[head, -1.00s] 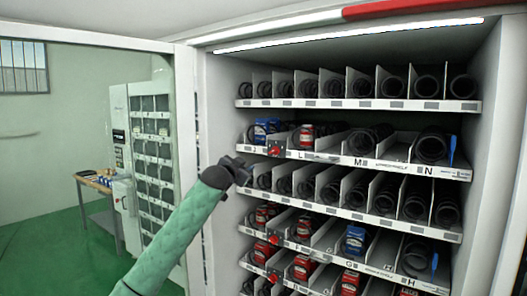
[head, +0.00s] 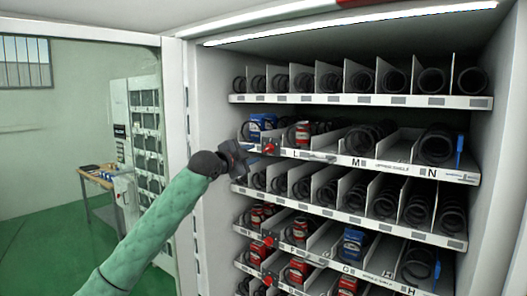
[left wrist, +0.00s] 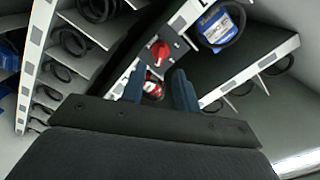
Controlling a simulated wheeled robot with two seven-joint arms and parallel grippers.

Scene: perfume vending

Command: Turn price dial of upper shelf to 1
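The upper shelf (head: 420,170), with letters L, M and N on its front strip, runs across the open machine. Its red price dial (head: 269,148) sits on that strip near the left end. My left gripper (head: 244,158) is just left of this dial and apart from it. In the left wrist view the red dial (left wrist: 160,50) lies just beyond the two blue-grey fingertips (left wrist: 158,78). The fingers are spread with nothing held between them. The number on the dial is too small to read. My right gripper is out of view.
A blue item (head: 262,123) and a red can (head: 302,133) stand on the upper shelf near the dial. Shelves with black coils lie above and below. Lower shelves have other red dials (head: 268,241). The open door (head: 172,90) is at left.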

